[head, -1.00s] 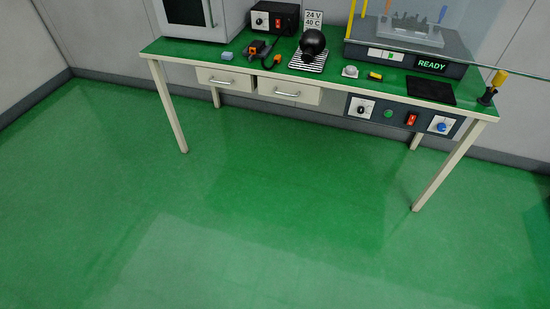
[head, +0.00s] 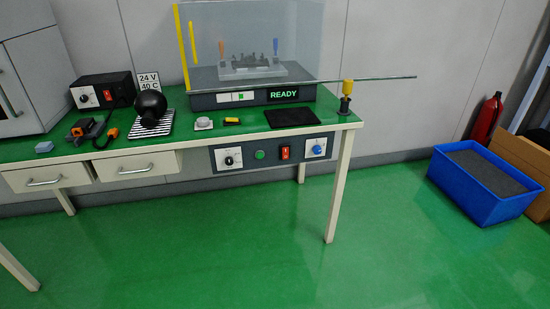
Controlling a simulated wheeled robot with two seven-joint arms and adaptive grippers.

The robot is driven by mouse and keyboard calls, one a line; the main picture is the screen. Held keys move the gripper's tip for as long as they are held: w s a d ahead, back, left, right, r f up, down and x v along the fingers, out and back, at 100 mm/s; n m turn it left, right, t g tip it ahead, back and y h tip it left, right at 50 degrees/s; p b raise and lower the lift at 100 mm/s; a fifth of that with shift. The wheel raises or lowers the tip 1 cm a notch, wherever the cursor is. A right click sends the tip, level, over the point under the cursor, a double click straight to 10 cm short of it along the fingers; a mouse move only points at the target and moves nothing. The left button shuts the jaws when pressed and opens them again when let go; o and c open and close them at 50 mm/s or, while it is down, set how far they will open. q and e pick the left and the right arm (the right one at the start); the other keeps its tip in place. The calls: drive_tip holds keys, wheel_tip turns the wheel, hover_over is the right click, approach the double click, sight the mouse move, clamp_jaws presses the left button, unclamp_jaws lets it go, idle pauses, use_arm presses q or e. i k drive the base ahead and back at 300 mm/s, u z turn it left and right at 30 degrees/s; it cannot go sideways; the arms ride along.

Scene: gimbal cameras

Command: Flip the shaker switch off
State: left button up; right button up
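A red rocker switch (head: 285,153) sits on a dark control panel (head: 272,166) under the front right edge of the green workbench (head: 190,130). A black knob on a white plate (head: 229,159), a green round button (head: 259,155) and a blue knob (head: 319,150) are on the same panel. I see no label naming the shaker, and the rocker's position is too small to tell. Above the panel stands a grey machine with a lit READY display (head: 283,93) and a white switch plate with a green part (head: 238,97). Neither gripper is in view.
A clear hood (head: 300,40) covers the machine; its glass edge juts right past the bench. A yellow-handled tool (head: 346,90) stands at the bench corner. A blue bin (head: 475,205) and red extinguisher (head: 486,118) are at right. Floor before the panel is clear.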

sight(284, 150)
drive_tip(key=u, duration=0.1)
drive_tip(key=i, duration=1.45)
drive_tip(key=u, duration=0.35)
